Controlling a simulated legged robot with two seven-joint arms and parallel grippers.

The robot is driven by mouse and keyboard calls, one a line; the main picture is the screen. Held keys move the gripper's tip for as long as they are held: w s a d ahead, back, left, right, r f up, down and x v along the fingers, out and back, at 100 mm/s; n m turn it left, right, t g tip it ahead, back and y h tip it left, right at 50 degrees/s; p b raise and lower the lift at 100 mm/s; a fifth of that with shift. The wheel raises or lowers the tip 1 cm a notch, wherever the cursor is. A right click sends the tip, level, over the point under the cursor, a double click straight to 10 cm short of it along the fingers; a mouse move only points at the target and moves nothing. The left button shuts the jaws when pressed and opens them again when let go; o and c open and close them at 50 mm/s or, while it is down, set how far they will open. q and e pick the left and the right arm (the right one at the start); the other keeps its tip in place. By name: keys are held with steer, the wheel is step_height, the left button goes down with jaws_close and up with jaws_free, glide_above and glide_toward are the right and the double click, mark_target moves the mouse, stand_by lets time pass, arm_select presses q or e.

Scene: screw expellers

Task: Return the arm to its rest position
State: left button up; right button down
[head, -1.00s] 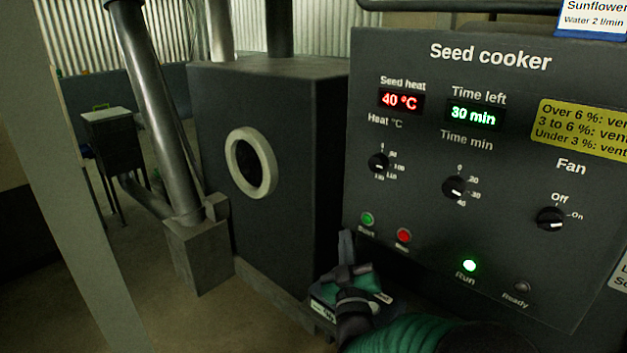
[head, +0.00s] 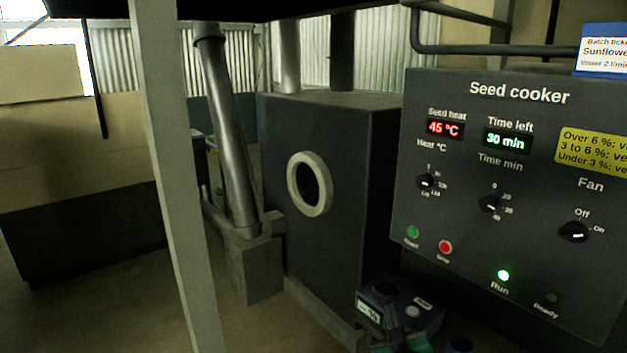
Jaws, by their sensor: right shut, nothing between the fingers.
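Only a small dark and teal part of my right gripper (head: 404,344) shows at the bottom edge, just below the dark meter. It is shut and empty; its fingertips are hard to make out and most of the arm is out of frame. My left gripper is not in view. The seed cooker panel (head: 515,245) stands at the right. It reads 45 °C and 30 min, its green Run lamp (head: 503,275) is lit, and the Ready lamp (head: 551,297) is dark.
The dark meter (head: 399,306) with a small display sits low in front of the panel. Left of it stand the dark cooker body (head: 345,235) with a round port (head: 309,184), a sloping metal pipe (head: 230,130) and a pale post (head: 180,180). Bare floor (head: 100,310) shows at left.

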steer(key=s+d+f+m+g, duration=0.1)
steer(key=s+f+g, duration=0.4)
steer(key=s, duration=0.4)
steer(key=s+f+m+g+y, duration=0.1)
steer(key=s+f+g, duration=0.3)
steer(key=s+f, duration=0.35)
steer(key=s+d+f+m+g, duration=0.1)
steer(key=s+f+g, duration=0.35)
steer(key=s, duration=0.55)
step_height(320, 180, up, 16)
steer(key=s+g+p, duration=0.1)
steer(key=s+p, duration=0.1)
steer(key=p, duration=1.4)
steer(key=shift+s+m+p, duration=0.3)
steer(key=shift+p, duration=0.1)
